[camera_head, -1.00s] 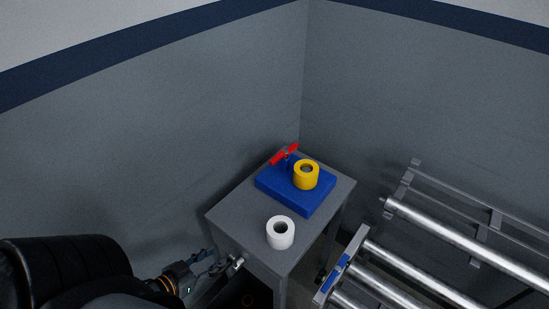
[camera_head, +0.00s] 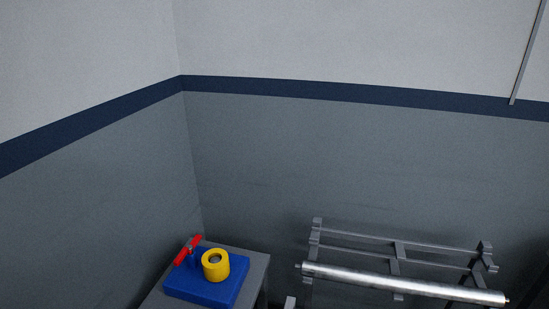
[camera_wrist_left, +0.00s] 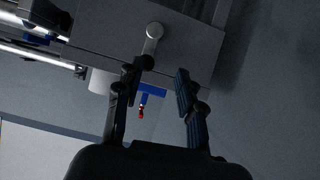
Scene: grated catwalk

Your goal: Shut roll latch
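The part I take for the roll latch is a blue piece (camera_wrist_left: 42,33) at the end of the roller rack, at the upper left of the left wrist view. Its position, open or shut, cannot be told. In the head view the rack (camera_head: 400,258) shows only its back roller, and the blue piece is out of frame. My left gripper (camera_wrist_left: 158,84) is open and empty, fingers apart near the grey cabinet's metal handle (camera_wrist_left: 152,38). I cannot tell whether it touches the handle. My right gripper is in neither view.
The grey cabinet (camera_head: 256,264) carries a blue board (camera_head: 208,291), a yellow roll (camera_head: 216,266) and a red handle (camera_head: 188,250). A white roll (camera_wrist_left: 101,82) shows beside the fingers in the wrist view. Walls form a corner behind.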

